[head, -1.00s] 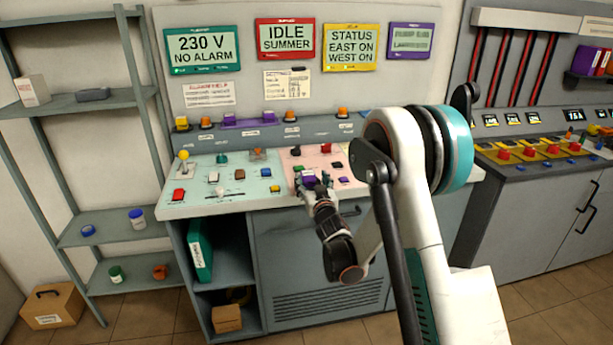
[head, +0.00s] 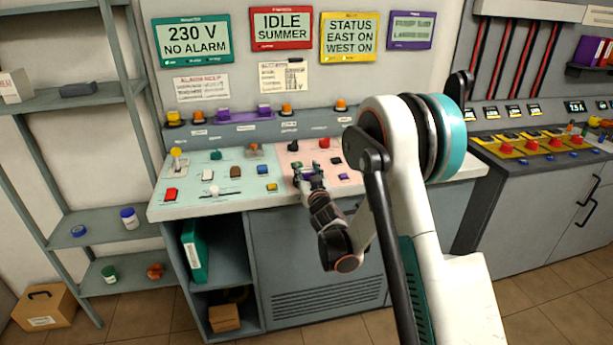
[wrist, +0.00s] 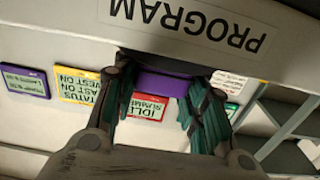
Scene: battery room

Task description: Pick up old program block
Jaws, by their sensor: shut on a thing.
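My gripper (head: 308,173) is over the pink part of the console, near its front edge. In the wrist view my gripper's fingers (wrist: 158,100) are shut on a purple block (wrist: 165,87), the old program block, and only part of it shows. A dark strip borders the block. Just above it in that upside-down picture is a pale surface with a label reading PROGRAM (wrist: 188,22). In the head view the fingers mostly hide the block, and I cannot tell whether it is clear of the console.
The console top (head: 240,205) carries several buttons and levers around my gripper. A small purple piece (head: 343,176) lies just right of it. Purple blocks (head: 264,110) and orange lamps stand on the back ledge. A shelf rack (head: 130,90) is at left, another control bench (head: 535,165) at right.

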